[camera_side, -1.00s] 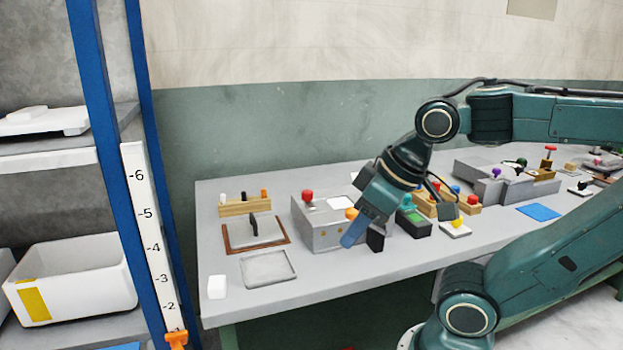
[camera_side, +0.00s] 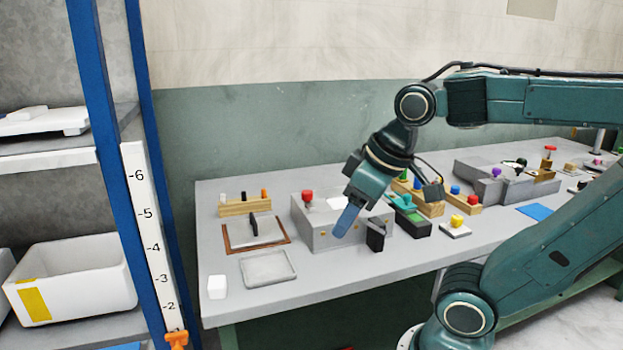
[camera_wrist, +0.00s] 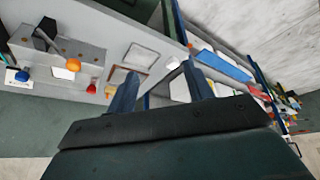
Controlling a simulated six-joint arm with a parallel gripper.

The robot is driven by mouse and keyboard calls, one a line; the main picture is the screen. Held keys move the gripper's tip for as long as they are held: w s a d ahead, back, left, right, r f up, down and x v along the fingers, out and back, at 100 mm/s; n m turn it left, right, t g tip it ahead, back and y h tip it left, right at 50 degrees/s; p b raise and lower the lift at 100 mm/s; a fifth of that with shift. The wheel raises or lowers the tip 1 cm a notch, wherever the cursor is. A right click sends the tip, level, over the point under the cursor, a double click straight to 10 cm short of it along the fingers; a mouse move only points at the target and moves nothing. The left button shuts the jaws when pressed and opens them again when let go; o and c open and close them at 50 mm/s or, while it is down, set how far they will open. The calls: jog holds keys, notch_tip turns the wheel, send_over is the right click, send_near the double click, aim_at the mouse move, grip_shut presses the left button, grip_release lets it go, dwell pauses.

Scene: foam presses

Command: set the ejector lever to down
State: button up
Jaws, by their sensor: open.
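A grey press box (camera_side: 318,228) stands on the bench with a red knob (camera_side: 307,196) on top. The exact lever angle is unclear.
Left of the press are a brown-framed plate (camera_side: 236,246) with a black upright, a grey tray (camera_side: 268,281), a white block (camera_side: 217,287) and a wooden peg rack (camera_side: 231,209). A dark box with a green part (camera_side: 405,201) stands close right of the handle.

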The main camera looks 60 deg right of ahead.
jog(key=w+d+r+g, duration=0.25)
jog(key=w+d, duration=0.35)
jog(key=d, duration=0.4)
jog(key=g, duration=0.3)
send_over(363, 221)
jog(key=w+a, duration=0.2)
jog(key=w, duration=0.1)
notch_tip(363, 221, down, 3)
jog(key=shift+s+d+t, duration=0.2)
jog(key=shift+s+t, duration=0.05)
jog(key=shift+f, duration=0.1)
notch_tip(363, 221, down, 14)
jog(key=shift+r, duration=0.15)
jog(key=shift+c, duration=0.4)
jog(key=shift+a, duration=0.1)
grip_shut()
